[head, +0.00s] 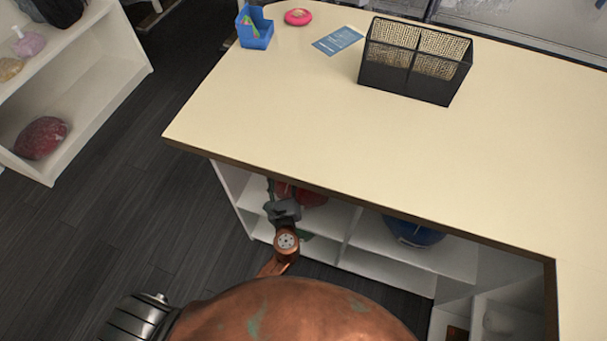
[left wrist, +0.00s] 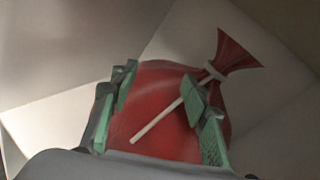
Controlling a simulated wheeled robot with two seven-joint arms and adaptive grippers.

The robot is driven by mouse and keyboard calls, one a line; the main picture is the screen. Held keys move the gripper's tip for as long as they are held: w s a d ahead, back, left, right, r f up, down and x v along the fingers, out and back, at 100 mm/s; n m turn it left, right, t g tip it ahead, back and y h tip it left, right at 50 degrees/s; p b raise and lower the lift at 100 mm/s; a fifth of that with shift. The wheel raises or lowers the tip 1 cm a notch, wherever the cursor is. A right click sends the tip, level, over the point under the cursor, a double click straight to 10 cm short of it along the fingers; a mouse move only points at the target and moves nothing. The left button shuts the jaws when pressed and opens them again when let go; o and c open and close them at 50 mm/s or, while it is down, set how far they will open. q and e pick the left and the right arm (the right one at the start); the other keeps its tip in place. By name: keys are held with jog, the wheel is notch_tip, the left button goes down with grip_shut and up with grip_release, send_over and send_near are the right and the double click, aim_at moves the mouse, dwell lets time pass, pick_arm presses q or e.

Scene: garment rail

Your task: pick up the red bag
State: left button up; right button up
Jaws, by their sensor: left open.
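A red bag (head: 306,196) sits in the upper left compartment of the shelf under the counter, partly hidden by the counter edge. In the left wrist view the red bag (left wrist: 158,110) is round, with a gathered neck, a pale tie and a white stick across its front. My left gripper (head: 283,203) reaches into that compartment. In the wrist view my left gripper (left wrist: 160,84) is open, with its green-padded fingers on either side of the bag's body. Whether the pads touch it I cannot tell. My right gripper is out of view.
The counter top (head: 300,120) overhangs the shelf. It carries a black mesh organizer (head: 410,75), a blue holder (head: 254,30), a blue card (head: 338,40) and a pink round item (head: 298,17). A blue bag (head: 413,232) is one compartment right. Another reddish bag (head: 42,137) lies on the left shelf.

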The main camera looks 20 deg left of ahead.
pick_arm(q)
jog(key=w+d+m, duration=0.1)
jog(key=d, duration=0.1)
jog(key=w+d+r+m+t+h, duration=0.1)
jog(key=d+m, duration=0.1)
jog(key=w+d+r+m+t, duration=0.1)
jog(key=d+m, duration=0.1)
jog(key=shift+r+h, duration=0.1)
jog(key=shift+h, duration=0.3)
jog(key=shift+w+d, duration=0.15)
jog(key=shift+w, duration=0.1)
jog(key=x, duration=0.1)
jog(key=b+x, duration=0.1)
jog(key=x, duration=0.1)
jog(key=b+x, duration=0.1)
jog(key=x, duration=0.1)
jog(key=shift+w+f, duration=0.1)
jog(key=shift+f, duration=0.25)
jog(key=shift+w, duration=0.5)
jog(key=shift+w+a+r, duration=0.1)
jog(key=shift+w+a, duration=0.2)
jog(key=shift+w, duration=0.1)
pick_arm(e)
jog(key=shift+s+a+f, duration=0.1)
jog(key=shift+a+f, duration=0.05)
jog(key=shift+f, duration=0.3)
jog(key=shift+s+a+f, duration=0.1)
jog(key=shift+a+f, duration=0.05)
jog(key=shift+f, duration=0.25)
